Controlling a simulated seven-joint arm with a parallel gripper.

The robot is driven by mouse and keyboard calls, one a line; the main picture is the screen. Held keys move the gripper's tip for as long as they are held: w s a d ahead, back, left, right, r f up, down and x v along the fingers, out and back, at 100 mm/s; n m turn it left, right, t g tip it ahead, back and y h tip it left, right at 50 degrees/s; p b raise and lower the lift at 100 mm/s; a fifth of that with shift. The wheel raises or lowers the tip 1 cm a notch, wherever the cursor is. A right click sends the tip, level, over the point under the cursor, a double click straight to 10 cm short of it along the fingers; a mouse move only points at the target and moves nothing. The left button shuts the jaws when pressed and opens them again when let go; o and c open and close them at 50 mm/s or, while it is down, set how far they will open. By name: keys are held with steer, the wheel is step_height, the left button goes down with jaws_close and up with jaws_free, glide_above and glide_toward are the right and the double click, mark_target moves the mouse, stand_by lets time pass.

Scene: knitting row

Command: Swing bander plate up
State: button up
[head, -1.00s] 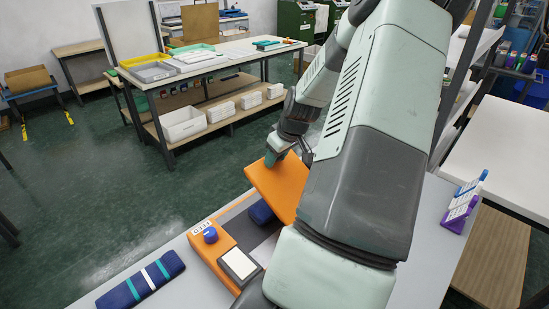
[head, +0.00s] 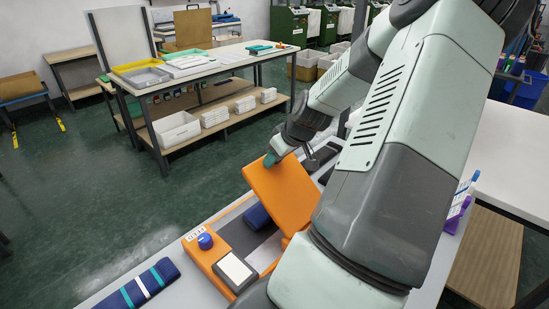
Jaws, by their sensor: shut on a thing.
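The bander is an orange machine with a blue knob (head: 205,241) and a white pad (head: 235,270) on the grey worktable. Its orange plate (head: 283,193) stands tilted up from the body. My gripper (head: 272,160) is at the plate's upper left edge and is shut on it; the fingers are small in view and partly hidden by the wrist. A dark blue folded knit (head: 257,216) lies in the bander beside the raised plate. My arm hides the bander's right side.
A dark blue folded knit with teal and white stripes (head: 140,288) lies on the table left of the bander. Purple and blue holders (head: 459,201) stand at the right. A workbench with trays (head: 145,77) stands across the floor, well apart.

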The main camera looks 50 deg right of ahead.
mark_target(283, 180)
steer(key=shift+w+r, duration=0.1)
steer(key=shift+r, duration=0.05)
steer(key=shift+s+r+t, duration=0.4)
steer(key=shift+s, duration=0.35)
steer(key=shift+s+r+t, duration=0.4)
steer(key=shift+s, duration=0.5)
steer(key=shift+s+t, duration=0.3)
steer(key=shift+s, duration=0.3)
steer(key=shift+s+r+t, duration=0.25)
steer(key=shift+s, duration=0.3)
steer(key=shift+s+r+t, duration=0.2)
steer(key=shift+s+t, duration=0.05)
steer(key=shift+s, duration=0.25)
steer(key=shift+s+r+t, duration=0.25)
steer(key=shift+s+t, duration=0.15)
steer(key=shift+s, duration=0.35)
steer(key=shift+s+r+t, duration=0.25)
steer(key=shift+s+t, duration=0.15)
steer(key=shift+s, duration=0.35)
